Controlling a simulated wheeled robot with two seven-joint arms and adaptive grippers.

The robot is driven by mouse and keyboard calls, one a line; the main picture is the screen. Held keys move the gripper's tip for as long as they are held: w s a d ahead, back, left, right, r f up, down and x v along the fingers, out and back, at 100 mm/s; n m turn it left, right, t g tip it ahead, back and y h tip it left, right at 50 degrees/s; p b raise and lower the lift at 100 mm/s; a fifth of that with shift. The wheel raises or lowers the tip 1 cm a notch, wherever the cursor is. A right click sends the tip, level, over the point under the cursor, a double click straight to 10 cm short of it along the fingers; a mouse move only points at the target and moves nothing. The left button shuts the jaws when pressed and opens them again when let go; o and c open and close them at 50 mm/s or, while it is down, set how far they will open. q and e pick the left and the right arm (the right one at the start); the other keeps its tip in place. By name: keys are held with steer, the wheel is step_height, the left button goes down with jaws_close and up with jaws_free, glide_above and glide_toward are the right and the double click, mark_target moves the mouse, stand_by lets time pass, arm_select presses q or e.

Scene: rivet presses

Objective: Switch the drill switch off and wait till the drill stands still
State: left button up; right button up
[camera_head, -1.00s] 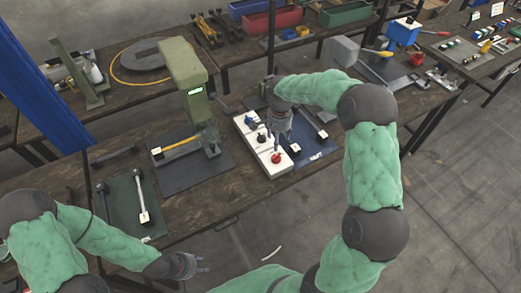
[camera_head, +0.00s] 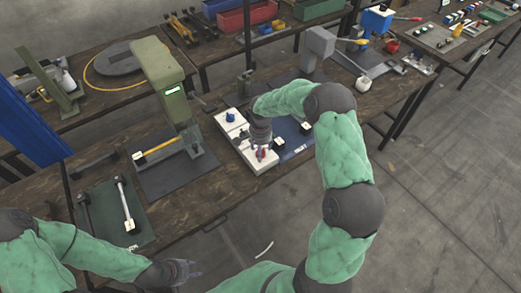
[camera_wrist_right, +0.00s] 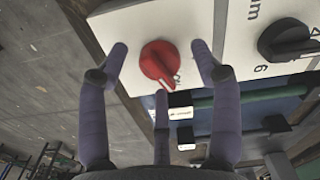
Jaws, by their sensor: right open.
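A red rotary knob (camera_wrist_right: 160,62) sits on a white switch panel (camera_head: 259,166). In the right wrist view its pointer is turned down and to the right. My right gripper (camera_head: 262,150) is open over the front end of the panel, with its fingers spread on either side of the red knob and a third finger below it. I cannot tell whether they touch it. My left gripper (camera_head: 188,268) is open and empty, low in front of the bench. A green column machine (camera_head: 160,70) with a lit green display stands left of the panel; I cannot tell if it turns.
A black knob (camera_wrist_right: 285,40) is beside the red one, and a blue knob (camera_head: 230,115) is at the panel's back end. A blue mat (camera_head: 295,143) lies to the right. A green mat (camera_head: 105,215) with a metal tool lies at left.

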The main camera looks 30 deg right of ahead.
steer(key=c, duration=1.2)
steer(key=shift+o, duration=0.2)
steer(key=shift+n, duration=0.5)
steer(key=n, duration=0.2)
steer(key=shift+n, duration=0.4)
steer(key=n, duration=0.3)
steer(key=shift+n+p, duration=0.4)
steer(key=n+p, duration=0.1)
steer(key=n, duration=0.5)
steer(key=shift+n, duration=0.4)
